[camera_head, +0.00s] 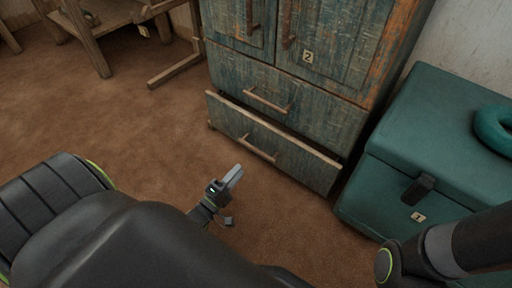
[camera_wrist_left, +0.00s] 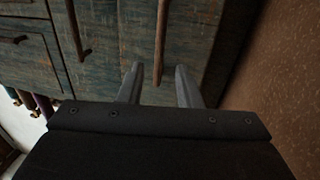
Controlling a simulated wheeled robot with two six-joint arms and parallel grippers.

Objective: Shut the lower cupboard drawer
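The weathered blue-green cupboard (camera_head: 295,50) has two drawers below its doors. The lower drawer (camera_head: 270,143) stands partly open, its front sticking out past the upper drawer (camera_head: 285,98). Its wooden handle (camera_head: 259,148) faces me. My left gripper (camera_head: 236,173) is in front of the lower drawer, just left of and below its handle in the head view. In the left wrist view its fingers (camera_wrist_left: 158,78) are apart with nothing held, and the lower drawer handle (camera_wrist_left: 160,40) appears between them; contact cannot be told. My right gripper is out of view.
A green chest (camera_head: 440,140) with a ring-shaped thing (camera_head: 495,130) on top stands close to the cupboard's right. My right arm is over its lower front. Wooden loom parts (camera_head: 100,30) stand at upper left. The brown floor (camera_head: 140,110) before the cupboard is clear.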

